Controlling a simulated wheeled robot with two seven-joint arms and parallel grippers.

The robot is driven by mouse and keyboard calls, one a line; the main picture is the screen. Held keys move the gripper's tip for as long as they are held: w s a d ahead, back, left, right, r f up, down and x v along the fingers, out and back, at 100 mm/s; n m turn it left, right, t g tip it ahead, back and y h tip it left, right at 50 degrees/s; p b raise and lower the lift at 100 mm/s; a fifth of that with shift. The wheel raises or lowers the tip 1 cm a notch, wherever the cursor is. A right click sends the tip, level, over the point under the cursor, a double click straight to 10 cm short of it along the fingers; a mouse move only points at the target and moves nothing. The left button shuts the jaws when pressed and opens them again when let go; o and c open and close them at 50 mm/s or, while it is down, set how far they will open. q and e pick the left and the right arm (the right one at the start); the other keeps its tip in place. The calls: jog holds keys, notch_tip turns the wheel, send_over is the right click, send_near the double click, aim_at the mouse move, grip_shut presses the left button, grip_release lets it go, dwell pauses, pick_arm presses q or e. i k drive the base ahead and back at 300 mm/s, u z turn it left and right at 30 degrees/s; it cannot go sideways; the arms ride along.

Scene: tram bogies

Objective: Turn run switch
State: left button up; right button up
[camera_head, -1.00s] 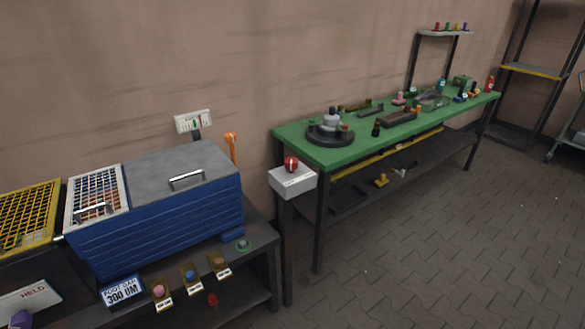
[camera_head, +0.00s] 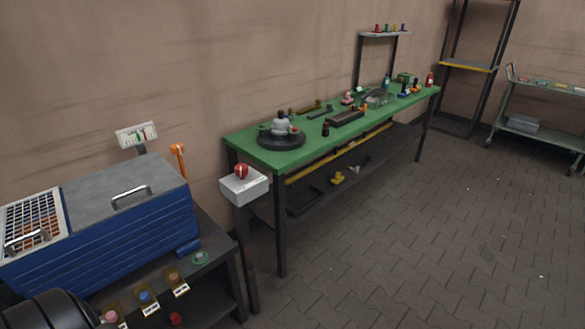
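A white box (camera_head: 246,186) stands on a dark post between the blue machine and the green bench. A round red knob (camera_head: 241,171) with a pale stripe sits on top of it and looks like the switch. The small print on the box is too small to read. Neither gripper shows. A dark rounded part at the lower left corner appears to be my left arm, well to the left of and nearer than the white box.
The blue machine (camera_head: 120,235) with a grey lid stands left of the box, on a dark bench with several tagged buttons. The green bench (camera_head: 270,157) holds a round dark fixture (camera_head: 281,137) and small parts. A trolley (camera_head: 545,110) stands far right. The paved floor (camera_head: 400,260) is clear.

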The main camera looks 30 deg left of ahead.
aim_at(241, 170)
jog(key=z, duration=0.05)
jog(key=i, duration=1.15)
jog(key=u, duration=2.4)
